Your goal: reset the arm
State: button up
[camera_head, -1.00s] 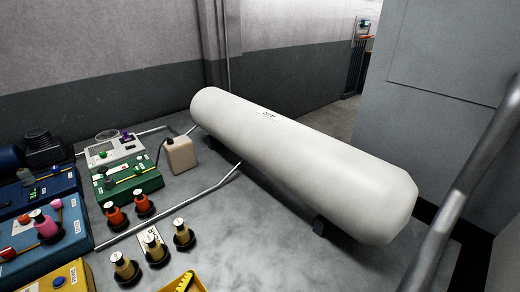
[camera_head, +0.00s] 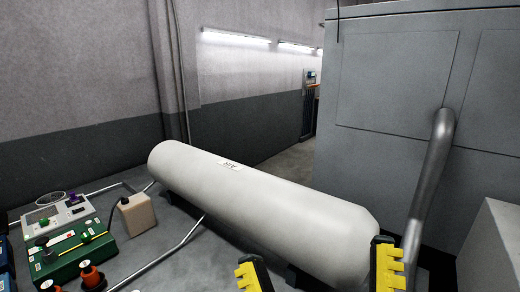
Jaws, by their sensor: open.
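My gripper (camera_head: 318,274) shows at the bottom of the head view, right of the middle. Its two yellow and black fingers stand wide apart, with nothing between them but the view of the tank behind. The gripper is open and empty. The rest of my arm is out of the picture.
A long white tank (camera_head: 265,205) labelled AIR lies across the middle. A grey cabinet (camera_head: 400,95) and a metal pipe (camera_head: 430,180) stand at right. At lower left are a green box (camera_head: 72,256), a white panel (camera_head: 55,218), a beige canister (camera_head: 137,214) and orange-topped knobs (camera_head: 92,276).

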notch_tip(320, 180, down, 5)
jog(key=w+d+m+g+h, duration=0.2)
jog(key=m+g+h, duration=0.1)
jog(key=m, duration=0.3)
notch_tip(320, 180, up, 31)
jog(key=p, duration=3.1)
jog(key=shift+s, duration=0.15)
jog(key=shift+d, duration=0.15)
